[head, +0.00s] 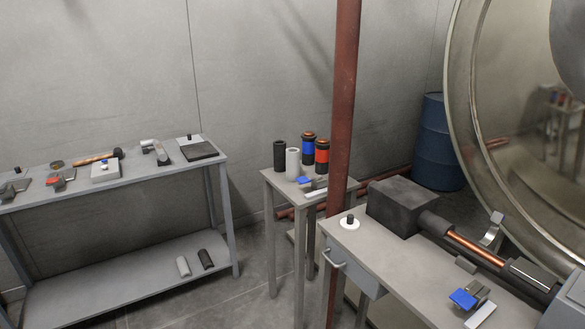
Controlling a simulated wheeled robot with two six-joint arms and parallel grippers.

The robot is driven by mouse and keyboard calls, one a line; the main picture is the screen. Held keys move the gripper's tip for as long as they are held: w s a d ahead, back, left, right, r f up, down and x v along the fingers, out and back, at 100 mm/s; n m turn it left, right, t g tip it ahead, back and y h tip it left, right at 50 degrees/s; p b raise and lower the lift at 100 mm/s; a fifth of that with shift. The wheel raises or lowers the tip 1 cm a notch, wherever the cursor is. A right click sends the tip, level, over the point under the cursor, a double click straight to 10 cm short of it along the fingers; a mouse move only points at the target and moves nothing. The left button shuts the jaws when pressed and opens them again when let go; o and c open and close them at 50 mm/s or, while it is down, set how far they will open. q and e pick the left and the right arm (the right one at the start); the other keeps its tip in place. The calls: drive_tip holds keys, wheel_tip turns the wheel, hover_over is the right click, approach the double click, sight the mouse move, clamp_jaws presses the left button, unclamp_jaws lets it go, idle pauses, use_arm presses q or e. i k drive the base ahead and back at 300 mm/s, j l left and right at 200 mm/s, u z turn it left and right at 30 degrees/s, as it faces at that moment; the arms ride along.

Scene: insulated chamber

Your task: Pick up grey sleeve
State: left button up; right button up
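One light grey cylinder, which looks like a sleeve (293,163), stands upright on the small middle table (283,189). A black cylinder (280,156) stands close to its left. Another light grey cylinder (183,266) lies on the lower shelf of the left bench, with a black one (205,259) to its right. I cannot tell which grey cylinder the task means. Neither of my grippers shows in the head view.
Blue-banded (308,149) and red-banded (322,157) canisters stand right of the upright grey cylinder. A rusty vertical pipe (343,110) rises beside the middle table. The right workbench (375,300) holds a dark machine (402,205). A blue drum (436,145) stands behind.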

sight(292, 155)
drive_tip(key=i+j+z, duration=0.15)
drive_tip(key=i, duration=0.2)
drive_tip(key=i+z, duration=0.15)
drive_tip(key=i, duration=0.25)
drive_tip(key=i+j+z, duration=0.15)
drive_tip(key=i, duration=0.2)
